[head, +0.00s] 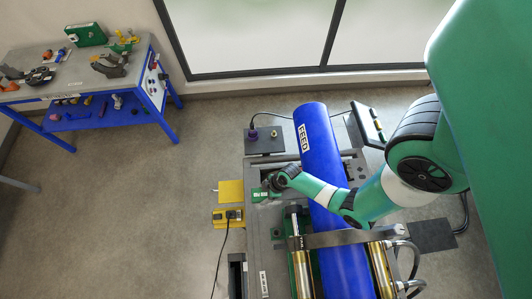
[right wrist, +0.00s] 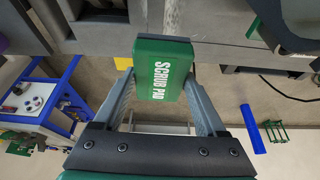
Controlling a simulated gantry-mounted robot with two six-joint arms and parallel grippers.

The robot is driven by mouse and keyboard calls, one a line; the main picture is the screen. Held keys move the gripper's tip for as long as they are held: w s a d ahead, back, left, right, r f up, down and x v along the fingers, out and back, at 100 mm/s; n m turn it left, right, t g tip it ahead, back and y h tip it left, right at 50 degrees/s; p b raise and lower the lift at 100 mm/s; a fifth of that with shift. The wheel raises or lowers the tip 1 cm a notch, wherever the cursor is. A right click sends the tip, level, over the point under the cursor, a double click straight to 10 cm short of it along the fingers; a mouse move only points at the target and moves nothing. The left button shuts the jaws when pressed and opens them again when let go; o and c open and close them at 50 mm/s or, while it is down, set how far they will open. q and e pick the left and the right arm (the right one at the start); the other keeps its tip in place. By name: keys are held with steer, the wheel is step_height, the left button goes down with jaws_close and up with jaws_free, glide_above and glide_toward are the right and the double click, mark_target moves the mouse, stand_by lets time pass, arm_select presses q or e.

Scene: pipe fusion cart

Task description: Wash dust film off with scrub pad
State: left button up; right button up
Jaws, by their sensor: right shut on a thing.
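The green scrub pad (right wrist: 163,66), with white "SCRUB PAD" lettering, is gripped between the two grey fingers of my right gripper (right wrist: 162,84) in the right wrist view. In the head view my right gripper (head: 271,189) reaches across the blue pipe to its left side, with the green pad (head: 259,196) at its tip over the cart's grey frame. I cannot tell whether the pad touches the frame. The blue pipe (head: 322,150), marked "FEED", lies lengthwise through the cart. My left gripper is not in view.
The cart carries metal clamps and brass cylinders (head: 301,265) beside the pipe. A yellow box (head: 228,216) with a cable sits at its left edge. A blue-legged workbench (head: 85,85) with tools stands at the upper left. The floor between them is clear.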

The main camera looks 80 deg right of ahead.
mark_target(263, 197)
steer(key=shift+a, duration=0.15)
steer(key=shift+d+f+b, duration=0.2)
steer(key=shift+f+b, duration=0.2)
steer(key=shift+b, duration=0.05)
step_height(263, 197, down, 5)
steer(key=b, duration=0.4)
steer(key=shift+r+b, duration=0.15)
steer(key=shift+b, duration=0.15)
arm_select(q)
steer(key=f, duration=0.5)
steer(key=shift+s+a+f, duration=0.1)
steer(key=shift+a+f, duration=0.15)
